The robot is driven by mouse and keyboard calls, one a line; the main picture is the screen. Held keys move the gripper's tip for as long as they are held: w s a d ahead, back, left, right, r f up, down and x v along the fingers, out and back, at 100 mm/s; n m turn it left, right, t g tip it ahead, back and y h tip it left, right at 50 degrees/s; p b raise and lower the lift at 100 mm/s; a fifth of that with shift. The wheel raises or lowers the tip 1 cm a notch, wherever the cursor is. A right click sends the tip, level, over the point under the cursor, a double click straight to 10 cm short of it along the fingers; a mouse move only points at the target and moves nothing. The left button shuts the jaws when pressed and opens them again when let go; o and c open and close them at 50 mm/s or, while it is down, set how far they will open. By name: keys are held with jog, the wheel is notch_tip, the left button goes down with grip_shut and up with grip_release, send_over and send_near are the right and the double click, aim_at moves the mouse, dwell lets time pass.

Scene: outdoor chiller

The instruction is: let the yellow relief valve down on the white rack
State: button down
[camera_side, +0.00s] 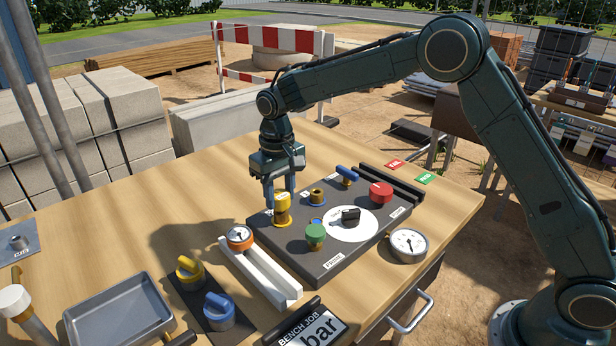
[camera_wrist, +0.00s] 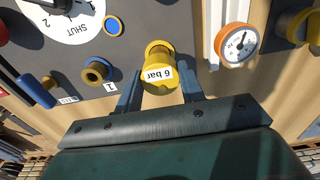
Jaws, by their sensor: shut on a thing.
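The yellow relief valve (camera_side: 282,209) stands upright at the left corner of the dark panel (camera_side: 335,262). My gripper (camera_side: 280,194) is above it, pointing down, with its fingers shut on the valve's sides. In the wrist view the yellow valve (camera_wrist: 158,68) shows a "6 bar" label between the two fingers (camera_wrist: 160,88). I cannot tell whether its base touches the panel. The white rack (camera_side: 262,275) is a long channel on the table, in front of the panel's left edge. An orange-ringed gauge piece (camera_side: 239,237) sits at the rack's far end; its nearer length is bare.
The panel carries a green valve (camera_side: 315,236), a red knob (camera_side: 381,192) and a black handle on a white dial (camera_side: 350,216). A loose gauge (camera_side: 408,245) lies right of it. Yellow (camera_side: 190,270) and blue (camera_side: 218,310) knobs and a metal tray (camera_side: 118,315) are left of the rack.

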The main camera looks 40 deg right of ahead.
aim_at(280, 194)
jog(key=shift+r, duration=0.55)
dwell(0.4)
jog(key=shift+r, duration=2.5)
jog(key=c, duration=1.5)
grip_release()
grip_shut()
